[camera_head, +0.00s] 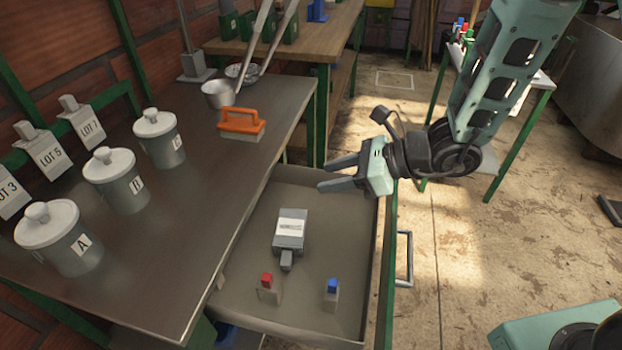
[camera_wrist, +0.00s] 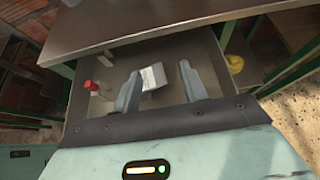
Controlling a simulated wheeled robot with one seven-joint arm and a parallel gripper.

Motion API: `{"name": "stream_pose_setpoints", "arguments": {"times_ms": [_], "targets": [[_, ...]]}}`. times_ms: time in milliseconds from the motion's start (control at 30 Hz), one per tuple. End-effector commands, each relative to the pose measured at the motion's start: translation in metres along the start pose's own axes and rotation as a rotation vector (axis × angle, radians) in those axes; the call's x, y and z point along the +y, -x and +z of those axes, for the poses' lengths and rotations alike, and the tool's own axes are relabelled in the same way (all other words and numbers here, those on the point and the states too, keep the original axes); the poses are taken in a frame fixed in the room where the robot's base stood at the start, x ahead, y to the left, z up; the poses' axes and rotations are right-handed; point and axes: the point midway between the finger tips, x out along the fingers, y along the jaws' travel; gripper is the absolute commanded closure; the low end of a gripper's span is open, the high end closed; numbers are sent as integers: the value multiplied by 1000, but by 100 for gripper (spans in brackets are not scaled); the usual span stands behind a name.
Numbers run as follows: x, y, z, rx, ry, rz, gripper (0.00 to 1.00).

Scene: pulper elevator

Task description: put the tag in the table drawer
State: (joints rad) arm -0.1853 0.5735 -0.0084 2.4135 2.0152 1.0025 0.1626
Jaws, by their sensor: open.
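A grey tag (camera_head: 289,233) with a white printed label lies in the open table drawer (camera_head: 342,240), near its middle. Its print is too small to read. My gripper (camera_head: 324,177) is open and empty, above the far end of the drawer and apart from the tag. In the wrist view the tag (camera_wrist: 153,77) shows between the two fingers (camera_wrist: 158,71), farther off in the drawer, with part of it hidden by the left finger.
A red-topped piece (camera_head: 267,284) and a blue-topped piece (camera_head: 331,292) stand in the drawer's near end. Lidded canisters A, B and C (camera_head: 123,185), an orange-handled brush (camera_head: 241,122) and a ladle (camera_head: 218,95) are on the table. Lot tags (camera_head: 43,150) hang behind.

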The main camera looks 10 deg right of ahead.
Motion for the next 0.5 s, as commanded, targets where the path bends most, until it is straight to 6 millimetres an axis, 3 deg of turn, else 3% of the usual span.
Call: {"name": "stream_pose_setpoints", "arguments": {"times_ms": [133,367,467,500], "targets": [[-1,18,0,-1,1,-2,57],[5,23,3,1,20,19,57],[29,22,13,10,112,107,57],[45,22,19,16,178,166,57]]}}
